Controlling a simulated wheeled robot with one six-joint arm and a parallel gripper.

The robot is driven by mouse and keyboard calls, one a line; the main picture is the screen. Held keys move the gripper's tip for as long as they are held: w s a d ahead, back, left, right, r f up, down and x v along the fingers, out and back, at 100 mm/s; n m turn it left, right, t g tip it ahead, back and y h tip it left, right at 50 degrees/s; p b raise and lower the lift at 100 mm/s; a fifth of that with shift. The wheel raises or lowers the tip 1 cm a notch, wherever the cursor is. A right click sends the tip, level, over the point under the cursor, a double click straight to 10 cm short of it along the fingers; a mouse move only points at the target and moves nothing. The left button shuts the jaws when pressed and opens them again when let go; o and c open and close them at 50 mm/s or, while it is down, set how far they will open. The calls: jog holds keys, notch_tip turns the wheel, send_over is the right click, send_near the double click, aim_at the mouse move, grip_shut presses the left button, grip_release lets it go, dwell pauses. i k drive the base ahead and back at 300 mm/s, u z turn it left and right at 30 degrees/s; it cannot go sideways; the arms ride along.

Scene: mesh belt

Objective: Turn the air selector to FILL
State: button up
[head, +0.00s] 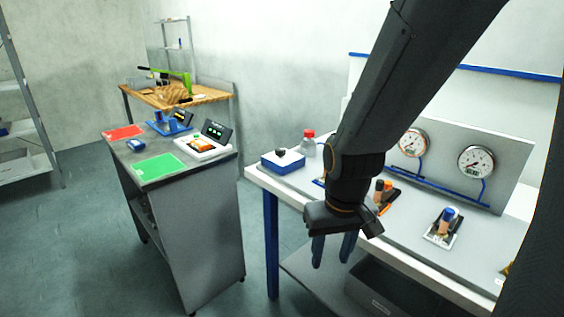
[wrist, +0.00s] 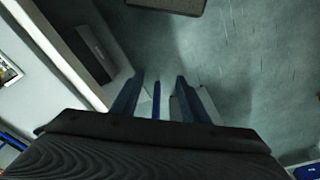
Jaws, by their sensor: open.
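My gripper (head: 331,258) hangs pointing down in front of the workbench's near edge, open and empty. In the wrist view its two blue fingers (wrist: 160,82) stand apart with floor between and beyond them. I can read no FILL label, so I cannot tell for sure which part is the air selector. A blue and white box with a dark knob on top (head: 282,162) sits at the bench's left end, apart from my gripper. A grey panel (head: 446,145) on the bench carries two round gauges (head: 412,143) with blue pipes. My arm hides part of the bench and panel.
The white workbench (head: 262,182) also holds a red-capped bottle (head: 309,147) and an orange-and-blue fitting on a plate (head: 442,230). A dark bin (head: 385,290) is below. A grey cabinet (head: 205,220) stands left, with free floor between.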

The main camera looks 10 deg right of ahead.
aim_at(280, 152)
jog(key=u, duration=0.25)
jog(key=i, duration=0.95)
jog(key=z, duration=0.35)
